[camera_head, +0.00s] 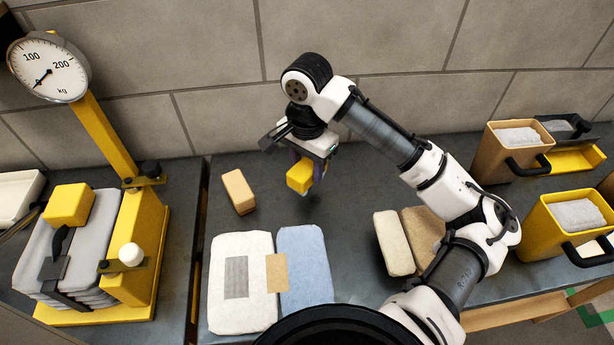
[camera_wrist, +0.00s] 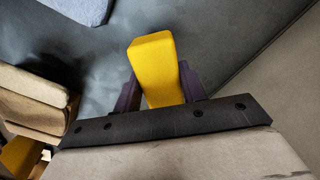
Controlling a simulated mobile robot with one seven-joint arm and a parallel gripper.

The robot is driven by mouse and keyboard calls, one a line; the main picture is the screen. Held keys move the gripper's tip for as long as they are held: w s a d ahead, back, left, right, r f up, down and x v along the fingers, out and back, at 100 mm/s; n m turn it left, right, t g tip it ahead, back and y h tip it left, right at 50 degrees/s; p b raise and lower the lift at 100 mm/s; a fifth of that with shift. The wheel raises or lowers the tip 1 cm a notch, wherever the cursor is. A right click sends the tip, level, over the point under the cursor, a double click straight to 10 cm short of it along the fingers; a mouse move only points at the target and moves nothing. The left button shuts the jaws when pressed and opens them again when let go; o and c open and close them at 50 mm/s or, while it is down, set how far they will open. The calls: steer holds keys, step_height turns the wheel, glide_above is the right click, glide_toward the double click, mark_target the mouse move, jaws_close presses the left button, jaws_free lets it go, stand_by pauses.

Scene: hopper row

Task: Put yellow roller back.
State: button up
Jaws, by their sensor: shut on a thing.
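My gripper (camera_head: 306,172) is shut on a yellow block (camera_head: 299,177) and holds it above the dark bench near the wall. In the wrist view the purple fingers of my gripper (camera_wrist: 160,92) press on both sides of the yellow block (camera_wrist: 154,58). It looks like a rectangular block; I see no round roller shape. A second yellow block (camera_head: 69,204) lies on the grey bags of the yellow scale (camera_head: 141,250) at the left.
A tan block (camera_head: 238,191) lies on the bench (camera_head: 345,265) left of my gripper. White (camera_head: 240,312) and blue (camera_head: 304,258) bags lie in front, beige bags (camera_head: 394,243) to the right. Brown (camera_head: 495,158) and yellow (camera_head: 545,228) hoppers stand at the right.

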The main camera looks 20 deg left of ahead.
mark_target(307, 165)
steer(key=shift+f, duration=2)
steer(key=shift+f, duration=0.15)
steer(key=o, duration=1.1)
step_height(307, 165, up, 12)
steer(key=shift+r, duration=0.2)
